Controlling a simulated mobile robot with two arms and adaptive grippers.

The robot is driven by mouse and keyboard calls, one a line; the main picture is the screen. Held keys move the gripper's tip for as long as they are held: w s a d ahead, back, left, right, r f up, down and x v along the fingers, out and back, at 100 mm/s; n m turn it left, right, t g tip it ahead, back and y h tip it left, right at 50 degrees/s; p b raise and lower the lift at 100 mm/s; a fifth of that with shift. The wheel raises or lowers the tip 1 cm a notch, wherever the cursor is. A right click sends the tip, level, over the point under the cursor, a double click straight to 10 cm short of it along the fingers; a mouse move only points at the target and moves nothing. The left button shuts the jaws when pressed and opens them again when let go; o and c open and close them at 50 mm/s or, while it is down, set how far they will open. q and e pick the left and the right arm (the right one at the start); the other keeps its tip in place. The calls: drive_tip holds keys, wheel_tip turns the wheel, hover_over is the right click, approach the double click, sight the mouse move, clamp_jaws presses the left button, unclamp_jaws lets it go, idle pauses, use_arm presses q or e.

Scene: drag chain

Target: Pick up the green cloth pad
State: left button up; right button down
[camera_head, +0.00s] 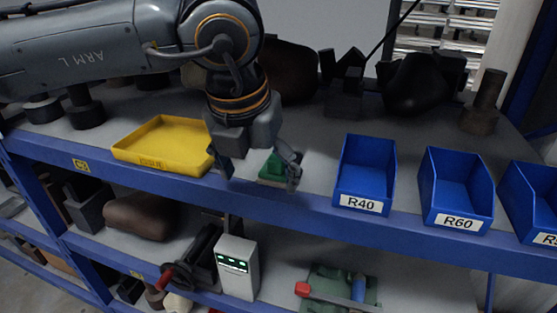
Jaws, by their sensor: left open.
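A small green object (273,167), which looks like the green cloth pad, lies near the front edge of the upper shelf. It is partly hidden by my left gripper (258,176). The left arm comes in from the upper left and the gripper points down. Its fingers are apart, one on the left and one on the right of the green object. I cannot tell whether they touch it. My right gripper is not seen.
A yellow tray (133,147) stands left of the gripper. Blue bins labelled R40 (361,202) and R60 (457,222) stand to the right, with another at the right edge. Dark metal parts (414,84) line the back. The shelf's blue front edge (300,211) runs close by.

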sight(276, 158)
use_arm(q)
drive_tip(key=w, duration=0.1)
drive_tip(key=w+d+p, duration=0.1)
drive_tip(key=w, duration=0.3)
drive_tip(key=shift+d+p, duration=0.35)
drive_tip(key=shift+p, duration=0.05)
drive_tip(key=shift+w+d+r+p, duration=0.1)
drive_tip(key=shift+w+d+p, duration=0.1)
drive_tip(key=shift+w+p, duration=0.35)
drive_tip(key=shift+w+d+r+p, duration=0.1)
drive_tip(key=shift+w+d+p, duration=0.15)
drive_tip(key=shift+w, duration=0.4)
drive_tip(key=x, duration=0.2)
drive_tip(key=shift+w+d+f, duration=0.1)
drive_tip(key=shift+w+f, duration=0.15)
drive_tip(key=shift+w, duration=0.1)
drive_tip(key=shift+w+f+p, duration=0.15)
drive_tip(key=shift+f+p, duration=0.15)
drive_tip(key=shift+f, duration=0.2)
drive_tip(key=c, duration=1.3)
